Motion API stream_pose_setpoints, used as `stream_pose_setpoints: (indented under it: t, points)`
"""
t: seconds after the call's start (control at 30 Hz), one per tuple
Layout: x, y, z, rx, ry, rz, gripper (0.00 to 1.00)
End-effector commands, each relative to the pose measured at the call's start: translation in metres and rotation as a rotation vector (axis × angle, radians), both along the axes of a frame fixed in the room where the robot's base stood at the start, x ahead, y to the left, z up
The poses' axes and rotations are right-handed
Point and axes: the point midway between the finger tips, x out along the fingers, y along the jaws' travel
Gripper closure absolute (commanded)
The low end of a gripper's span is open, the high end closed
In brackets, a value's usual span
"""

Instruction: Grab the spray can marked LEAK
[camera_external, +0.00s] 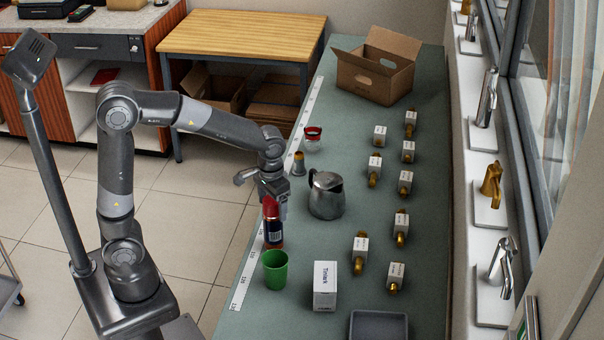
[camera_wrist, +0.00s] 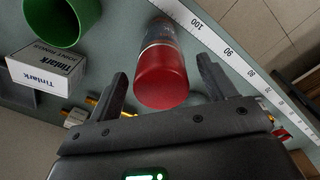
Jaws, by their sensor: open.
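A spray can (camera_external: 273,232) with a red top and a dark body stands near the left edge of the green counter. Its marking cannot be read in either view. In the wrist view the can (camera_wrist: 162,78) shows its red end between the two fingers. My gripper (camera_external: 277,205) is open at the can's upper part; its fingers (camera_wrist: 162,68) lie to either side with gaps showing. I cannot tell how far down they reach around the can.
A green cup (camera_external: 275,270) stands close in front of the can, with a white Tinlark box (camera_external: 325,287) to its right. A metal pitcher (camera_external: 326,197) stands right of my gripper. Several boxed brass fittings (camera_external: 361,247) fill the right side. A cardboard box (camera_external: 375,78) is at the back.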

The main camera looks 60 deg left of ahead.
Motion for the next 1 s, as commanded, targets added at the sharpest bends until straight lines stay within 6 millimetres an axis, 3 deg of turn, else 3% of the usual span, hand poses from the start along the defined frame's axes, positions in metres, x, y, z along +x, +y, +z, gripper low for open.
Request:
stream_pose_setpoints:
  t: [0.2, 0.5, 1.0]
  points:
    - [0.000, 0.001, -0.032, 0.001, 0.003, 0.000, 0.24]
    - [0.001, 0.001, -0.037, 0.000, 0.001, 0.000, 0.24]
    - [0.000, 0.001, -0.036, 0.000, 0.001, 0.000, 0.65]
